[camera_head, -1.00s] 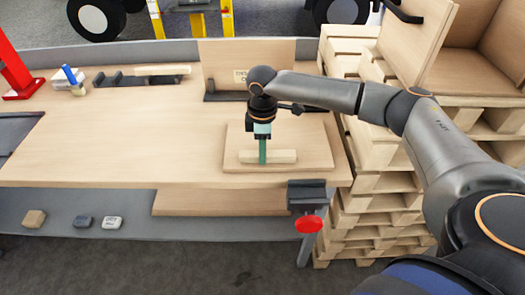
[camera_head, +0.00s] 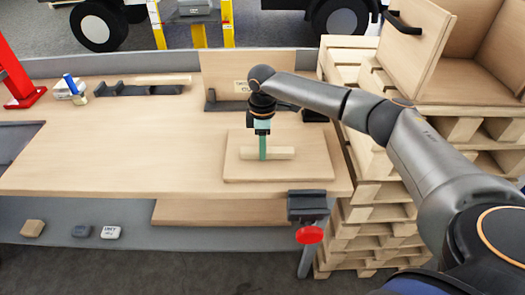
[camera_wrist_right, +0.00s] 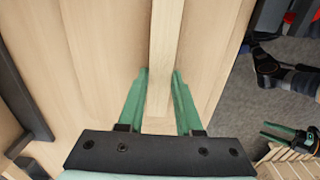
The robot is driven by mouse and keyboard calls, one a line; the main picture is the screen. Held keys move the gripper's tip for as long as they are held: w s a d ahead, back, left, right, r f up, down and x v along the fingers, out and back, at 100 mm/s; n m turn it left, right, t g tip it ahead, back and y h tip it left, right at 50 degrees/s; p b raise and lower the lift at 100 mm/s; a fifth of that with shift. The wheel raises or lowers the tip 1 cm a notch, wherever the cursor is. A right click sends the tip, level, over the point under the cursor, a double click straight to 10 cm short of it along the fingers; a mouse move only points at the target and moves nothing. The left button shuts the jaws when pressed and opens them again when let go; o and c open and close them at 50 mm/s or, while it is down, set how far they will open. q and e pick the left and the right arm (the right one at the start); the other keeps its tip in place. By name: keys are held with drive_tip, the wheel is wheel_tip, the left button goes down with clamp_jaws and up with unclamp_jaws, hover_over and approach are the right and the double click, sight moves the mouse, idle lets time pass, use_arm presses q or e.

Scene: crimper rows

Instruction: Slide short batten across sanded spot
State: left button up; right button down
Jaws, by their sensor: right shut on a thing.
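The short batten (camera_head: 281,153), a pale wooden strip, lies across a flat wooden board (camera_head: 308,171) on the bench. My right gripper (camera_head: 262,157) points down and is shut on the batten, left of its middle. In the right wrist view the green fingers of my right gripper (camera_wrist_right: 160,90) stand on both sides of the batten (camera_wrist_right: 165,45). I cannot make out a sanded spot on the board. My left gripper (camera_wrist_right: 284,132) shows small at the lower right of the wrist view, empty, its fingers apart. It is outside the head view.
A vise with a red handle (camera_head: 309,235) sits at the bench's front edge. Stacked pallets (camera_head: 375,205) stand close on the right. A dark rack (camera_head: 140,89) and a red stand (camera_head: 20,85) are at the back left. The bench top left of the board is clear.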

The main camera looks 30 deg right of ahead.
drive_tip(key=shift+w+d, duration=0.45)
drive_tip(key=shift+w, duration=0.3)
drive_tip(key=shift+w+d+b, duration=0.55)
drive_tip(key=shift+w+b, duration=0.25)
drive_tip(key=shift+w, duration=0.1)
drive_tip(key=shift+w+d+b, duration=0.35)
drive_tip(key=shift+w+b, duration=0.2)
drive_tip(key=shift+w+d+b, duration=0.35)
drive_tip(key=shift+w+b, duration=0.15)
drive_tip(key=shift+w, duration=0.05)
drive_tip(key=c, duration=0.5)
unclamp_jaws()
wheel_tip(320, 180, up, 12)
